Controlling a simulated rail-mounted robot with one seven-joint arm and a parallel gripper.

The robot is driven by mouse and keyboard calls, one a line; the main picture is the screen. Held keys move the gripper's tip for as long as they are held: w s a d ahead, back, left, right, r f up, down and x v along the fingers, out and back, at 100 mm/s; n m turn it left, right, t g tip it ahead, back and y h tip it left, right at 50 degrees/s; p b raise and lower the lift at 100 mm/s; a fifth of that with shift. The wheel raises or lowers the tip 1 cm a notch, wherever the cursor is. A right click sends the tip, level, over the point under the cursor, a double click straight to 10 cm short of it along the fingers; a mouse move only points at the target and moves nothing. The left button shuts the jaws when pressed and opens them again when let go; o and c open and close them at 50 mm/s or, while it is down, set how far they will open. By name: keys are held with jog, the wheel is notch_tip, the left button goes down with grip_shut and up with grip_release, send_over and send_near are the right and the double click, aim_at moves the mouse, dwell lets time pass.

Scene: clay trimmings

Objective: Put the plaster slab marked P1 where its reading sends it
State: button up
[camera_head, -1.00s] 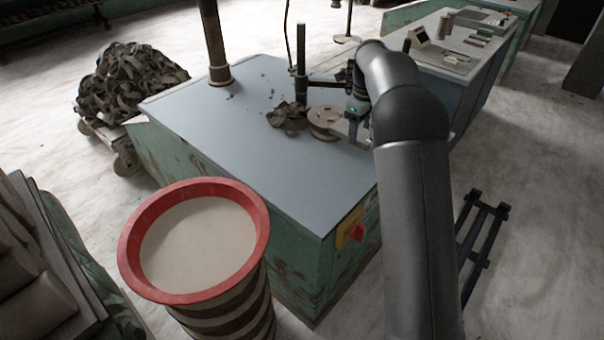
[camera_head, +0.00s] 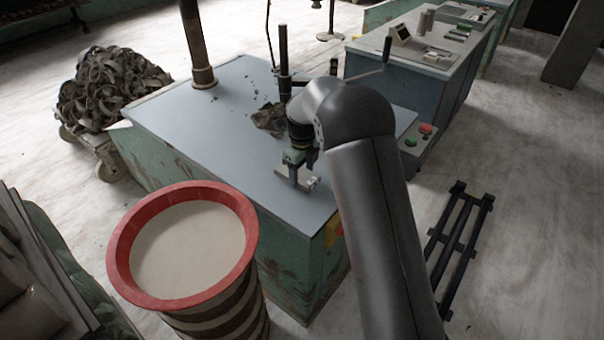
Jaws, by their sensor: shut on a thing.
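My gripper (camera_head: 302,178) is low over the near part of the grey-topped table (camera_head: 225,140). It is shut on a small pale slab (camera_head: 311,181), which I take to be the plaster slab. No P1 mark or reading can be made out at this size. I cannot tell whether the slab touches the tabletop. My arm hides part of the table behind the gripper.
A red-rimmed drum (camera_head: 120,255) with a pale surface inside stands at front left. Dark trimmings (camera_head: 110,85) are heaped on a cart at back left. A button box (camera_head: 418,142) sits at the table's right. A bench with instruments (camera_head: 375,65) stands behind; a black rack (camera_head: 462,240) lies right.

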jog(key=shift+f, duration=0.55)
jog(key=shift+f, duration=0.15)
jog(key=o, duration=1.2)
